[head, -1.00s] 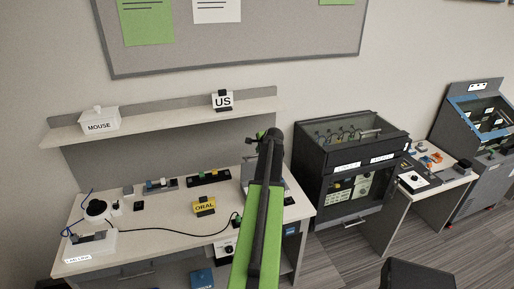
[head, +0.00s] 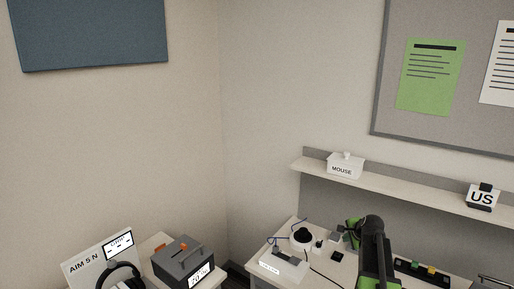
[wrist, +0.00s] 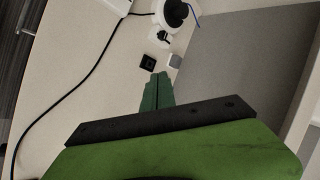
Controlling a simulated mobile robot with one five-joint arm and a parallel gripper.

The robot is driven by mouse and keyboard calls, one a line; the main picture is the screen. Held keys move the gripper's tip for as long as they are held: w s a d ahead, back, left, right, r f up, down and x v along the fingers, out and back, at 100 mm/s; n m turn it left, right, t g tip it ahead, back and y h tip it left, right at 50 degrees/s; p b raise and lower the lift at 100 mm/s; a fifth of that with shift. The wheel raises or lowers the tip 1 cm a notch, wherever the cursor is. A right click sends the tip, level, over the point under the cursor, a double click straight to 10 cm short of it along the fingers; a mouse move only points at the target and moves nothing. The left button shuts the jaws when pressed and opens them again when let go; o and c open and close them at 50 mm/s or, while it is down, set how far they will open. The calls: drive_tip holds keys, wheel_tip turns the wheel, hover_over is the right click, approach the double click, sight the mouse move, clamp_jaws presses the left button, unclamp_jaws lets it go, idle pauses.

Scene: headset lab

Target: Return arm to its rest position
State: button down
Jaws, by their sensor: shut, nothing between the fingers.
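My arm, green and black, rises from the bottom right of the head view over the white bench (head: 325,262). My gripper (wrist: 158,88) shows in the wrist view as two green fingers pressed together, with nothing between them. It points across the bench top (wrist: 85,65) toward a small black square piece (wrist: 148,62). In the head view the gripper (head: 353,226) is partly hidden behind my dark wrist.
A shelf (head: 420,198) above the bench holds a white MOUSE box (head: 345,167) and a US sign (head: 482,198). A round black-and-white device (head: 302,236) and a black cable (wrist: 75,88) lie on the bench. A grey box (head: 184,262) stands at lower left.

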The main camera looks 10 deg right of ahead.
drive_tip(key=s+a+f+n+g+y, duration=0.1)
drive_tip(key=a+f+n, duration=0.15)
drive_tip(key=a, duration=0.95)
drive_tip(key=s+a+f+n+g+y+b, duration=0.1)
drive_tip(key=a+n, duration=0.3)
drive_tip(key=a, duration=0.8)
drive_tip(key=a+f+n+g+y, duration=0.15)
drive_tip(key=a+n, duration=0.25)
drive_tip(key=a, duration=0.8)
drive_tip(key=s+a+f+n+g, duration=0.2)
drive_tip(key=s+a+n, duration=0.2)
drive_tip(key=s+a, duration=0.4)
drive_tip(key=s+d+n+g+h, duration=0.2)
drive_tip(key=s+d+n, duration=0.2)
drive_tip(key=s, duration=0.2)
drive_tip(key=shift+s+f+n, duration=0.25)
drive_tip(key=shift+s+n, duration=0.1)
drive_tip(key=shift+d+g, duration=0.1)
drive_tip(key=shift+g, duration=0.15)
